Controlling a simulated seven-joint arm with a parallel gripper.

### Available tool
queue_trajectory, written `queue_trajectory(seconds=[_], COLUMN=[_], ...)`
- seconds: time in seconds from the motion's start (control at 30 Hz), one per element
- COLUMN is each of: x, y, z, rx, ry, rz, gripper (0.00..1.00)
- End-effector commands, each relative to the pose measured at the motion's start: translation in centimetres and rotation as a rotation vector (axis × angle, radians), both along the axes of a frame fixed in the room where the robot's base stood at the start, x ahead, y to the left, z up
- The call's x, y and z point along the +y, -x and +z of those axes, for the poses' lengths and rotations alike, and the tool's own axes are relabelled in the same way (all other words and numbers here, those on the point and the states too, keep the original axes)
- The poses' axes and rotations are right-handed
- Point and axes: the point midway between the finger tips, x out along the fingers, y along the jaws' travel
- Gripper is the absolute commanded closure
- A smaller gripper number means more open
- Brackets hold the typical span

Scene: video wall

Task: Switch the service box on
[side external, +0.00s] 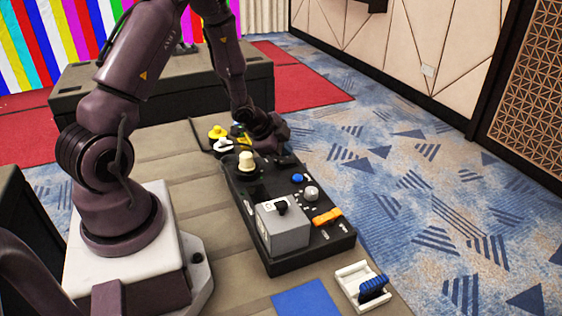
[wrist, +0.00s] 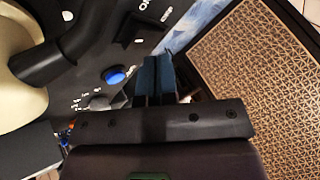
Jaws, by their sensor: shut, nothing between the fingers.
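A long black control panel (side external: 262,262) lies on the table in the side view. A grey box (side external: 284,236) with a black switch (side external: 282,208) on top stands at its near end; I cannot read the switch's position. A low black part (side external: 287,160) sits at the panel's far end. In the wrist view a black lever-like part (wrist: 132,28) stands by white "O" lettering. My gripper (wrist: 154,82) is shut and empty, its fingertips beside the blue button (wrist: 116,75) in that view. In the side view my wrist hangs over the panel's far end and the fingertips are hidden.
The panel also carries a cream knob (side external: 246,162), a grey knob (side external: 311,193) and an orange part (side external: 327,217). Yellow and white pieces (side external: 218,132) lie beyond it. A white holder (side external: 352,286) with a blue piece and a blue mat (side external: 307,300) lie in front.

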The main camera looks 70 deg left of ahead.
Motion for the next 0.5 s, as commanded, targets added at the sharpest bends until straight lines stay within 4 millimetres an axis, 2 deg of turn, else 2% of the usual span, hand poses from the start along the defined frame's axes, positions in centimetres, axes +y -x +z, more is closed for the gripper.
queue_trajectory(seconds=[0.5], x=[-0.04], y=[0.12], z=[-0.67], rx=[0.002], ry=[0.001], rz=[0.000], gripper=[1.00])
